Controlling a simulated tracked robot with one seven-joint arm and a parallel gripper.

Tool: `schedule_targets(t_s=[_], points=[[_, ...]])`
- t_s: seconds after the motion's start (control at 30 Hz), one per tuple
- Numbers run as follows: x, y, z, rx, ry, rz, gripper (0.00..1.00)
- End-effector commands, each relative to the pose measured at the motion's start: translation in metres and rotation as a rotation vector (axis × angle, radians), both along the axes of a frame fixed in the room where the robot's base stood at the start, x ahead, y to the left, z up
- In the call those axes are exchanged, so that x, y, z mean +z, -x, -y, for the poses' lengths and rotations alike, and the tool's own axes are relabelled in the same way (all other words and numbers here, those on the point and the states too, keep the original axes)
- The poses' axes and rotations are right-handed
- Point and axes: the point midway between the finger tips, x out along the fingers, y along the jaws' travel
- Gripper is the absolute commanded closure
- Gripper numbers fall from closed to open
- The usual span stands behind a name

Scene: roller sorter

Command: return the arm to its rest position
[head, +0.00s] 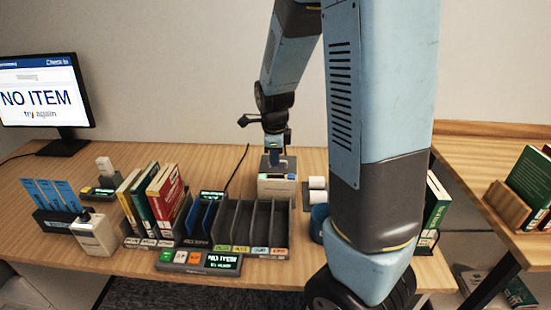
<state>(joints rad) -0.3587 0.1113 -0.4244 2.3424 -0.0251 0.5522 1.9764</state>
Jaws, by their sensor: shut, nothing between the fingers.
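My arm reaches down from the top of the head view and its large blue links cover the right middle of the picture. My gripper (278,160) is at the far end of the arm, low over the back of the desk. It is small in this view, shut and holds nothing. It is right above or behind a small grey-and-white device (276,188); I cannot tell whether they touch.
A monitor (40,97) at the left reads NO ITEM, try again. A panel (199,262) is at the desk's front. White rolls (317,190) lie near my arm. Bare desk (40,170) shows at the left.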

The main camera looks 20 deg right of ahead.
Motion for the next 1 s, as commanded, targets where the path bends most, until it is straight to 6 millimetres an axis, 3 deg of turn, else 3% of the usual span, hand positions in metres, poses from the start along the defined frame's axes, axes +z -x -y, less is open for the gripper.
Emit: schedule_targets(t_s=[0.4,0.73,0.87,1.0], points=[[0.02,0.041,-0.018,-0.002,-0.001,0.001,1.0],[0.024,0.048,-0.021,0.002,0.0,0.001,1.0],[0.034,0.052,-0.02,0.079,-0.002,0.012,1.0],[0.057,0.064,-0.02,0.273,0.005,0.036,1.0]])
